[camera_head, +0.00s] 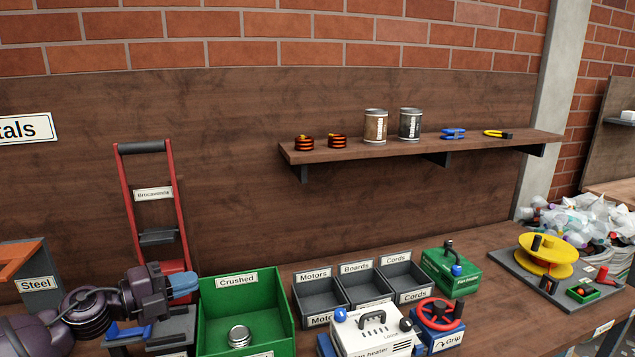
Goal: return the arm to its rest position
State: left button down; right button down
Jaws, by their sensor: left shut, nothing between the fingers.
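My left arm (88,313), purple and dark, comes in from the lower left. My left gripper (186,286) has light-blue fingers that are shut with nothing between them. It is above the bench, just left of the green Crushed bin (245,315) and in front of the red upright frame (180,205). A silver can (239,336) sits in the green bin. My right gripper is not in view.
Grey Motors, Boards and Cords bins (358,301) stand right of the green bin, behind a white heater box (372,334). A Steel bin (38,289) is at the left. A wall shelf (425,150) holds cans. A yellow spool (547,258) stands at the right.

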pick_arm(q)
jog(key=s+a+f+n+t+y, duration=0.1)
jog(key=s+f+n+t+y, duration=0.3)
jog(key=f+n, duration=0.5)
jog(key=s+a+f+n+t+y, duration=0.15)
jog(key=s+f+n+y, duration=0.25)
jog(key=f+n+y, duration=0.45)
jog(key=s+f+n+g, duration=0.2)
jog(key=s+f+n, duration=0.3)
jog(key=s, duration=0.4)
jog(key=s+f+n+g+y, duration=0.1)
jog(key=s+f+n+g, duration=0.1)
jog(key=s+f+n, duration=0.2)
jog(key=shift+s+f+n, duration=0.35)
jog(key=shift+s+f, duration=1.35)
jog(key=shift+s, duration=1.3)
jog(key=shift+g, duration=0.25)
